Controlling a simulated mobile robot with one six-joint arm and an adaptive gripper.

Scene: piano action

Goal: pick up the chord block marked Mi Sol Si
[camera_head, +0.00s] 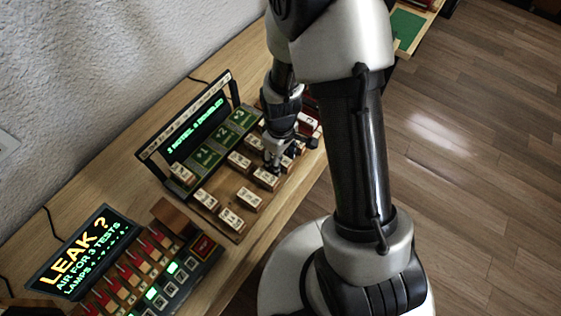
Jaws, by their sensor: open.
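Several cream blocks with small dark print sit on a brown wooden tray (222,186) on the bench. The print is too small to read, so I cannot tell which one is marked Mi Sol Si. My gripper (272,165) is open, pointing down at the tray's right part. It is just above or beside one block (265,178); I cannot tell whether they touch. Another block (240,161) lies to its left, and one (249,199) lies in front. My gripper partly hides a block (287,163) on its right.
Green numbered pads (207,156) lie before a dark display (196,131) with green text at the tray's back. A panel with a "LEAK ?" screen (88,250) and red levers stands at the lower left. The wall (90,90) is behind the bench.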

